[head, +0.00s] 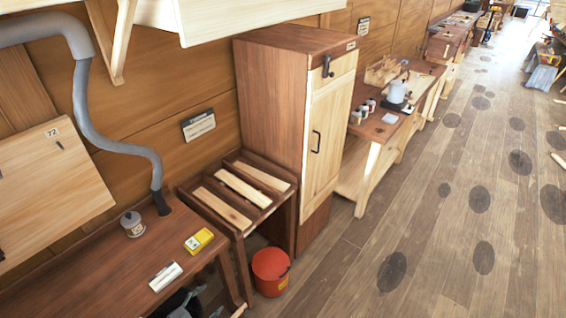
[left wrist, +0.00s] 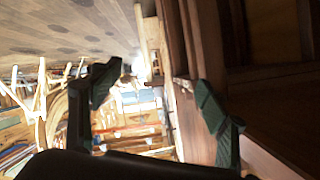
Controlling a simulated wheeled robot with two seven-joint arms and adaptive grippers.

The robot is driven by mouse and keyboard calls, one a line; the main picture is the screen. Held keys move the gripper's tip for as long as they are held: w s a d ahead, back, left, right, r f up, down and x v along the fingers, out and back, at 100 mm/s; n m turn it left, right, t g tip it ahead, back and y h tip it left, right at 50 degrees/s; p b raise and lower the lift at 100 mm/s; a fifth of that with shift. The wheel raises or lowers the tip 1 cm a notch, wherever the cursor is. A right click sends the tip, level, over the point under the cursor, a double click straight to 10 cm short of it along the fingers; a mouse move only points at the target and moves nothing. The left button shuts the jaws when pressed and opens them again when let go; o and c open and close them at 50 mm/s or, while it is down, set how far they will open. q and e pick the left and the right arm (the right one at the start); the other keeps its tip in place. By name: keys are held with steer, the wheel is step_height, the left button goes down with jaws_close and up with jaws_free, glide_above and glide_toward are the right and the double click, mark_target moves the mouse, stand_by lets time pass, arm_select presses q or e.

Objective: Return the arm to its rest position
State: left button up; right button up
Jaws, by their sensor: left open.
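My left gripper (left wrist: 148,82) shows in the left wrist view with its two dark green fingers spread apart. Nothing is held between them. Behind the gap I see a bright, distant part of the workshop, tilted over. In the head view a dark shape (head: 180,303) at the bottom edge, by the front of the near workbench (head: 95,268), seems to be part of this gripper; most of it is cut off or hidden. Brown wood stands close along the right side of the left wrist view. My right gripper is in neither view.
A slatted stand (head: 284,186), a red bucket (head: 271,272) and a tall cabinet (head: 270,105) follow.

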arm_select(q)
steer(key=s+a+f+n+g+y, duration=0.1)
steer(key=s+a+f+n+y, duration=0.35)
steer(key=s+f, duration=0.6)
steer(key=s+a+f+n+g+y, duration=0.25)
steer(key=s+a+f, duration=0.35)
steer(key=f, duration=0.7)
steer(key=s+d+f+n+g, duration=0.1)
steer(key=s+f, duration=0.4)
steer(key=s, duration=0.6)
steer(key=s+d+f+n+g+b, duration=0.1)
steer(key=s+d+f+g, duration=0.2)
steer(key=s, duration=0.8)
steer(key=s+d+f+n+g+y, duration=0.1)
steer(key=s+d+f+g, duration=0.1)
steer(key=s+f, duration=0.5)
steer(key=s+g, duration=0.1)
steer(key=s, duration=0.3)
steer(key=shift+s, duration=0.25)
